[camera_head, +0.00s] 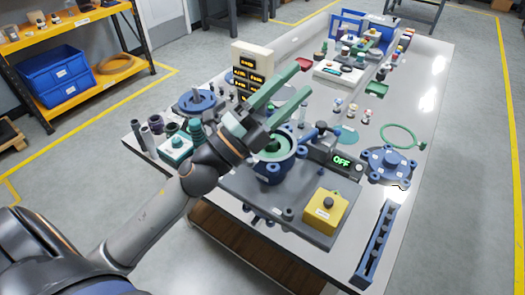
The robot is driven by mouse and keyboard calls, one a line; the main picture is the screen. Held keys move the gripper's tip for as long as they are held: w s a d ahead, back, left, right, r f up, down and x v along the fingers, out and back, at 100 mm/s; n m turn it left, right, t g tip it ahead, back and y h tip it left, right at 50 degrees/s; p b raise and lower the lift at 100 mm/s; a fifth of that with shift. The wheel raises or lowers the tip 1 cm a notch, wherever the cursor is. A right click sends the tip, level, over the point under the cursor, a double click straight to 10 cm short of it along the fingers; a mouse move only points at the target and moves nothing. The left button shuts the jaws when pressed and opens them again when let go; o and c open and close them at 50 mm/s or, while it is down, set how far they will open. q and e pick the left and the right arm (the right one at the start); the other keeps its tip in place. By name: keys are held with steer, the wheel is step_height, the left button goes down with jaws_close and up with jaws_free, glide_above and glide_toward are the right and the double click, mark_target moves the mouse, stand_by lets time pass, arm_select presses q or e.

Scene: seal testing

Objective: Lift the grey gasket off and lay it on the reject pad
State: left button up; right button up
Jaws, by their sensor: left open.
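My left gripper (302,78) comes in from the left with its two green fingers spread apart and nothing between them. It is over the blue round test housing (272,172), partly covering it in this view. The housing's opening shows a green inner surface; I cannot make out a grey gasket there for certain, as the gripper hides part of the rim. A small red pad or tray (376,89) lies further back. I cannot tell which is the reject pad. My right gripper is out of view.
A blue flanged lid (388,164) and a thin green ring (411,147) are at the right. An "OFF" display (341,161), a yellow button box (325,212) and a long blue rack (377,245) stand nearer. A label board (250,65) stands behind.

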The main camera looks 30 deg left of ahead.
arm_select(q)
steer(key=s+d+m+g+h, duration=0.2)
steer(key=d+m+g+h, duration=0.5)
steer(key=m, duration=0.5)
steer(key=m+g+y, duration=0.8)
steer(key=g+y, duration=0.2)
steer(key=y, duration=0.6)
glide_toward(249, 161)
steer(key=p+x, duration=0.1)
steer(key=x, duration=0.7)
steer(key=shift+w+f, duration=0.1)
steer(key=shift+f, duration=0.1)
steer(key=shift+c, duration=0.2)
